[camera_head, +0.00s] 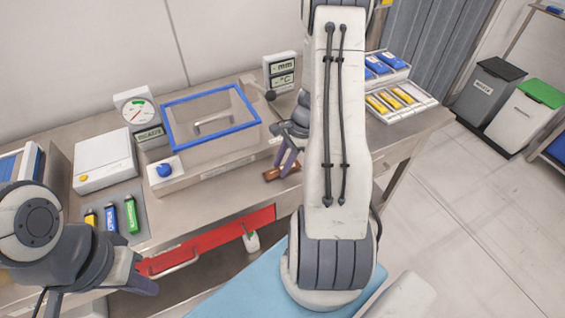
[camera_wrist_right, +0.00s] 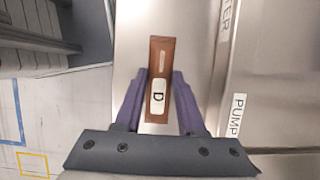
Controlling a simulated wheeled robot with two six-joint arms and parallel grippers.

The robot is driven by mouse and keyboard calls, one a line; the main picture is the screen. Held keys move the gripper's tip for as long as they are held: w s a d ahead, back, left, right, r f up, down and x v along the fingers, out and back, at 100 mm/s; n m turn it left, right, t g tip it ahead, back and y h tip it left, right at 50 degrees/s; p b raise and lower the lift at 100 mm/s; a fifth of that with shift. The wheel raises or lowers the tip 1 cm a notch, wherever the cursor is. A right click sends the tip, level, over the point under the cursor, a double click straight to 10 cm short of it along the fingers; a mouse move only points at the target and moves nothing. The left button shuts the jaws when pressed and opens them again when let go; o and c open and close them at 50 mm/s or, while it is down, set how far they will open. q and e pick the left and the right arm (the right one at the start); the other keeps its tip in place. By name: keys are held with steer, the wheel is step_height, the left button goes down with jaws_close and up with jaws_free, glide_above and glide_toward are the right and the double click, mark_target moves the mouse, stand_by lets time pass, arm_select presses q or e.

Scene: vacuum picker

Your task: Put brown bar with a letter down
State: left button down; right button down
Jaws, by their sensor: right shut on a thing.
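The brown bar (camera_wrist_right: 159,53) has a white label with the letter D. My right gripper (camera_wrist_right: 163,76) is shut on it, with one purple finger on each side. In the head view the bar (camera_head: 276,174) shows low over the table, right of the clear box, partly hidden by my right gripper (camera_head: 287,163) and arm. I cannot tell whether the bar touches the tabletop. My left gripper (camera_head: 143,284) is at the lower left, in front of the table; its finger opening is not clear.
The clear box with a blue rim (camera_head: 185,152) stands on the table (camera_head: 215,200). Several coloured bars (camera_head: 111,217) lie on a grey mat at left. Trays with blue and yellow bars (camera_head: 400,105) stand at right. A red drawer (camera_head: 220,240) is at the front.

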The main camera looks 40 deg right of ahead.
steer(key=shift+f, duration=0.2)
steer(key=c, duration=0.5)
jaws_free()
steer(key=shift+r, duration=0.1)
steer(key=shift+r, duration=0.1)
